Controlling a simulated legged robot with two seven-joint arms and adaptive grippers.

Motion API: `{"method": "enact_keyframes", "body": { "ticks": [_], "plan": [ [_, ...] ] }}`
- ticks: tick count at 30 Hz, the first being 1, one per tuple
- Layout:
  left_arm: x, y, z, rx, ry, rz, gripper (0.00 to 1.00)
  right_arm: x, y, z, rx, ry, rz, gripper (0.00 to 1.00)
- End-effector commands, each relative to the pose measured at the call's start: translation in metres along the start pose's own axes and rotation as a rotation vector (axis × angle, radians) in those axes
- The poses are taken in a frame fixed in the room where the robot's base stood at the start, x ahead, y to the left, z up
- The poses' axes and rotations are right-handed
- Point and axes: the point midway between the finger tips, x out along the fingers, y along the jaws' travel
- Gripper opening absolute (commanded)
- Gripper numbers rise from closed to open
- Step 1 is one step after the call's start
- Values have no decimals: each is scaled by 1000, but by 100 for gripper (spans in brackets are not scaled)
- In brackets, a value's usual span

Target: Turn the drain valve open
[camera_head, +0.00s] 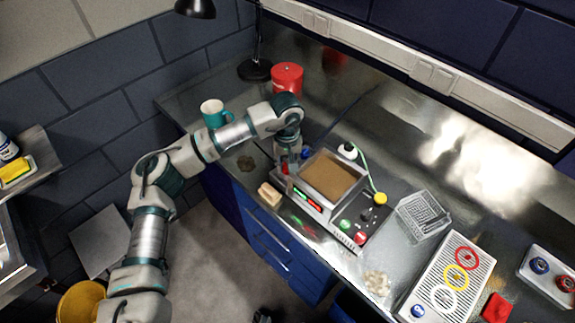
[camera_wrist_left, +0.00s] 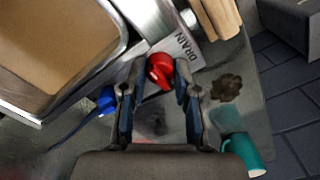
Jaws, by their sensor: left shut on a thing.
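The red drain valve handle (camera_wrist_left: 160,70) sits beside the DRAIN label (camera_wrist_left: 183,46) in the left wrist view. My left gripper (camera_wrist_left: 159,76) is shut on the red handle, with one finger on each side of it. In the head view my left gripper (camera_head: 287,167) points down at the left end of the ultrasonic-type tank unit (camera_head: 331,177), and it mostly hides the valve. The brown-filled tank also shows in the left wrist view (camera_wrist_left: 62,45). My right gripper is in neither view.
A teal mug (camera_head: 214,113), a red canister (camera_head: 287,78) and a lamp base (camera_head: 255,69) stand behind the arm. A wooden block (camera_head: 269,194) lies near the front edge. A wire basket (camera_head: 423,214) and a perforated tray (camera_head: 452,279) are at the right.

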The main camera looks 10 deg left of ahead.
Motion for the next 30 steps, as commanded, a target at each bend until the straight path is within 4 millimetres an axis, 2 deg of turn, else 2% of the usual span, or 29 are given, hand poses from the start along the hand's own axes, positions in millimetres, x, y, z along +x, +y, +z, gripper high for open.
{"method": "enact_keyframes", "body": {
  "ticks": [9, 25, 26, 28, 29, 30],
  "plan": [
    [0, 0, 0, 124, 1, 1, 0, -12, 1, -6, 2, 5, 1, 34],
    [1, 0, 3, 152, -4, -1, 0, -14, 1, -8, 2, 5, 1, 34],
    [1, 0, 3, 152, -4, -1, 33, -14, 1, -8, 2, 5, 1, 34],
    [1, 0, 3, 152, -4, -2, 50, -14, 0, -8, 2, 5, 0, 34],
    [1, 0, 3, 151, -4, -1, 56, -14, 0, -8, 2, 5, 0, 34],
    [1, 0, 2, 151, -4, -1, 56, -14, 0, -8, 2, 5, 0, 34]
  ]
}}
